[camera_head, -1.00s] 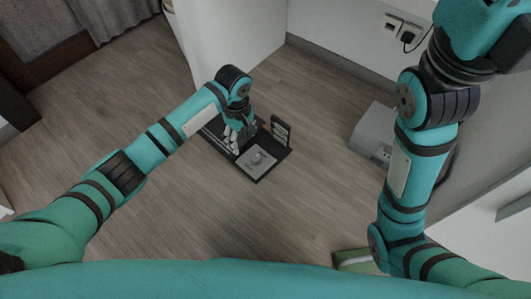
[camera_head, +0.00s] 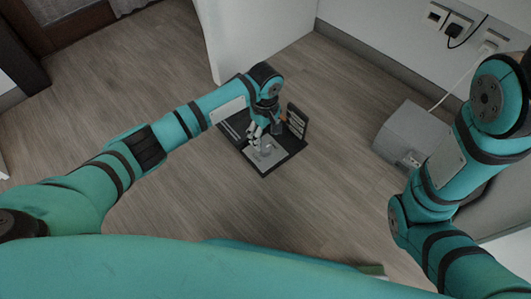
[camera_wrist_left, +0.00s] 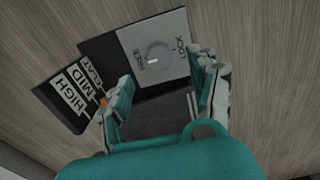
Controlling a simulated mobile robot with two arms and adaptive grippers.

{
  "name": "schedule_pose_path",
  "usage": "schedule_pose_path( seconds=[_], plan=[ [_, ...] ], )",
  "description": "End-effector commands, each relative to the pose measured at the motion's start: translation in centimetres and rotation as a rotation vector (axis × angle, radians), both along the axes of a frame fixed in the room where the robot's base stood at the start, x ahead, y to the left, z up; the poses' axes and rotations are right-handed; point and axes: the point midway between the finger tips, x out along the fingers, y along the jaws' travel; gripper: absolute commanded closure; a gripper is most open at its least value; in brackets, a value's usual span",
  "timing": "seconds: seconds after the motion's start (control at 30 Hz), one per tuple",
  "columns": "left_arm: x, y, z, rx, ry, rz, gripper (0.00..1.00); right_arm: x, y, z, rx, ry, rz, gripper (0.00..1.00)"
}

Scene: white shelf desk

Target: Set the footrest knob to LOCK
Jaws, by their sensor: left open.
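The footrest (camera_head: 244,158) is a black base on the wood floor with a light grey plate. In the head view the gripper (camera_head: 257,136) is over the base near the knob; contact cannot be told. My right gripper is out of view.
A black upright panel (camera_wrist_left: 73,95) labelled HIGH, MID and FLAT stands at the base's edge, close to the left gripper. A grey box (camera_head: 408,138) stands on the floor to the right. A white panel (camera_head: 255,35) rises behind. Floor in front is clear.

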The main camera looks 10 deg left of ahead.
Motion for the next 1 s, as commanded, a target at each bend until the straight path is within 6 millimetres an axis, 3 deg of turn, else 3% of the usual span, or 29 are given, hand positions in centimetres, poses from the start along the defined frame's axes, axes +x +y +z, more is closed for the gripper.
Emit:
schedule_pose_path(
  seconds=[0.03, 0.1, 0.3, 0.77, 1.0],
  plan=[
    [0.0, 0.0, -2.0, 0.001, -0.001, 0.000, 0.39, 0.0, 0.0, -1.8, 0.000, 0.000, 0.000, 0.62],
    [0.0, 0.0, -3.4, 0.000, 0.000, 0.000, 0.39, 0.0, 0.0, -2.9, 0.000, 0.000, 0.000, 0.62],
    [0.1, 0.0, -6.0, 0.001, -0.002, 0.001, 0.39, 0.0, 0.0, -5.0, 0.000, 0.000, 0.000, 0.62],
    [0.0, 0.0, -6.8, -0.001, -0.001, 0.001, 0.39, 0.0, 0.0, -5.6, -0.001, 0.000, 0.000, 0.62],
    [0.0, 0.0, -6.9, -0.001, -0.001, 0.001, 0.69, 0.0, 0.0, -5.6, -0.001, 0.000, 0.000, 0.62]
  ],
)
